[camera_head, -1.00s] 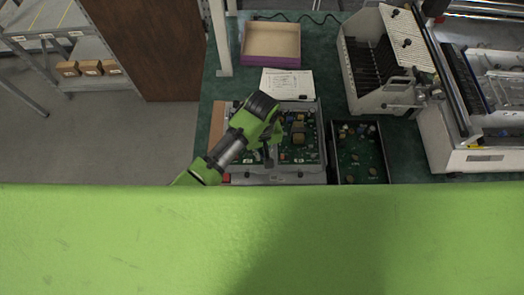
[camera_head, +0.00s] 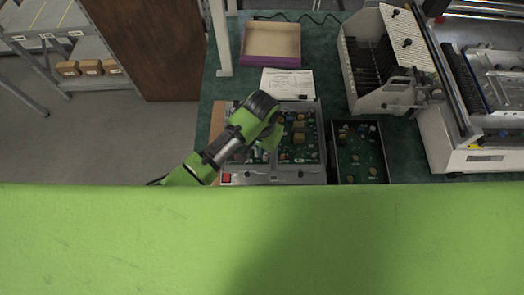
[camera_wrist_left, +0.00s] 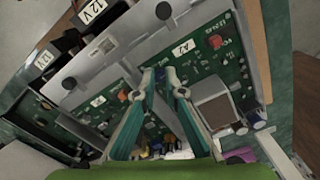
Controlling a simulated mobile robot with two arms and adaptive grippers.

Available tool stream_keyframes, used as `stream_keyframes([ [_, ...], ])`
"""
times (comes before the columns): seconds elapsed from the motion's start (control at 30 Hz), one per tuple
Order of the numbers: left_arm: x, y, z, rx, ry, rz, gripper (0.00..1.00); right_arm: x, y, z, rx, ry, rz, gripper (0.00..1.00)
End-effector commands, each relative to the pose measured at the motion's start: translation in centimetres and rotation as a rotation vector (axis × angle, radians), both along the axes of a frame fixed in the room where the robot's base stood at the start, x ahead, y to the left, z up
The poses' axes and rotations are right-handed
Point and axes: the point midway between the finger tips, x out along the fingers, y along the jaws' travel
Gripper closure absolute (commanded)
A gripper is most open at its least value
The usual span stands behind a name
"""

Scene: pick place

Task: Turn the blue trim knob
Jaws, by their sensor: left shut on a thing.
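Green circuit boards sit in a grey metal fixture (camera_head: 285,178) on the bench; the wrist view shows a board labelled A2 (camera_wrist_left: 230,62). My left gripper (camera_wrist_left: 163,84) reaches down over the board beside that label. Its teal fingers come together at the tips and are shut on a small bluish part, which I take as the blue trim knob (camera_wrist_left: 160,74). The fingers hide most of the knob, and its turn angle cannot be read. In the head view my green arm covers that spot. My right gripper is in neither view.
A black tray (camera_head: 333,160) with another board stands right of the fixture. Behind are a paper sheet (camera_head: 287,82) and a purple-edged box (camera_head: 271,62). A white slotted rack (camera_head: 360,95) and a large machine (camera_head: 480,160) fill the right. A green surface blocks the lower head view.

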Motion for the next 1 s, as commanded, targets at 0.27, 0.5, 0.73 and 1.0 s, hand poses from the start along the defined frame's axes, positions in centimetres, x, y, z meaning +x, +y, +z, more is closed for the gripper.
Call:
stream_keyframes([
  [0.27, 0.15, -0.02, 0.06, -0.001, -0.004, -0.264, 1.00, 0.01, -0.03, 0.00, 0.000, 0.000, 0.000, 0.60],
  [0.5, 0.14, -0.05, 0.06, 0.000, -0.004, -0.492, 1.00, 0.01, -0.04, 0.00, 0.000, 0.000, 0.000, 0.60],
  [0.73, 0.13, -0.07, 0.08, 0.000, -0.004, -0.711, 1.00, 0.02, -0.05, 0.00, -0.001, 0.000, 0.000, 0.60],
  [1.0, 0.13, -0.07, 0.08, -0.001, -0.004, -0.967, 1.00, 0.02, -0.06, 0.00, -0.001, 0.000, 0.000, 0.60],
])
